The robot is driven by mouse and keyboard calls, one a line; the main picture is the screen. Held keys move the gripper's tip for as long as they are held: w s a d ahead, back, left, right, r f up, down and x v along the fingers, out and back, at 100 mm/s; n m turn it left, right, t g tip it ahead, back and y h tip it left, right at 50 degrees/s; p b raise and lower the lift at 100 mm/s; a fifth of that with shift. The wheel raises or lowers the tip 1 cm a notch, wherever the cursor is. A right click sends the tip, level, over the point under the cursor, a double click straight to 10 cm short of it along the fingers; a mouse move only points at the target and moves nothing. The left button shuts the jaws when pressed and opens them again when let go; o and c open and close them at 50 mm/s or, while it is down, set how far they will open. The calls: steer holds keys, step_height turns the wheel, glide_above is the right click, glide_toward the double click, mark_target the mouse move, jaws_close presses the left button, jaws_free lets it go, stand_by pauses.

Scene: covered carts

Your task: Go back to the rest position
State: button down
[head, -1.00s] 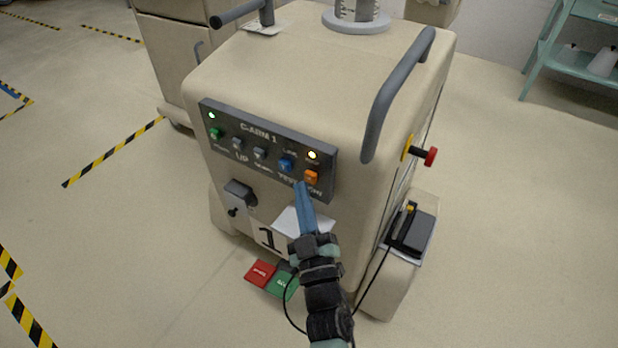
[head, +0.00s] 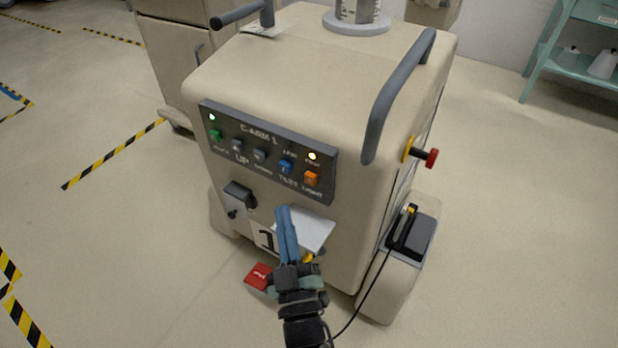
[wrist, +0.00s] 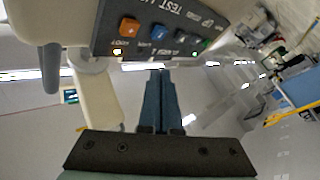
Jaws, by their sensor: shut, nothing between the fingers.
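My gripper (head: 282,210) is shut and empty, with its blue fingers together, in front of the lower front of the beige C-ARM 1 cart (head: 300,60). In the head view it is below the dark control panel (head: 265,150) and overlaps a white sheet (head: 312,230) on the cart's front. The panel has green, grey, blue and orange (head: 311,178) buttons and two lit lamps. In the wrist view the closed fingers (wrist: 160,75) point up the picture, below the panel, apart from its buttons.
A red knob (head: 431,158) sticks out of the cart's right side, above a black handset (head: 403,228) with a cable. A grey handle (head: 395,90) is above. A red pedal (head: 258,276) lies low in front. Floor at left is open, with striped tape (head: 112,153).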

step_height(320, 180, up, 32)
steer(key=w+d+f+m+t+h, duration=0.1)
steer(key=w+d+m+t+h, duration=0.15)
steer(key=m+t+h, duration=0.2)
steer(key=s+a+r+m+t+y, duration=0.1)
steer(key=s+r, duration=0.7)
steer(key=r, duration=0.2)
steer(key=s+a+r+m+t+y, duration=0.1)
steer(key=s+r+m, duration=0.1)
steer(key=s+r, duration=0.7)
step_height(320, 180, up, 33)
steer(key=w+p, duration=0.3)
steer(key=p, duration=3)
steer(key=shift+d+r, duration=0.15)
steer(key=shift+d, duration=0.1)
steer(key=shift+n, duration=0.25)
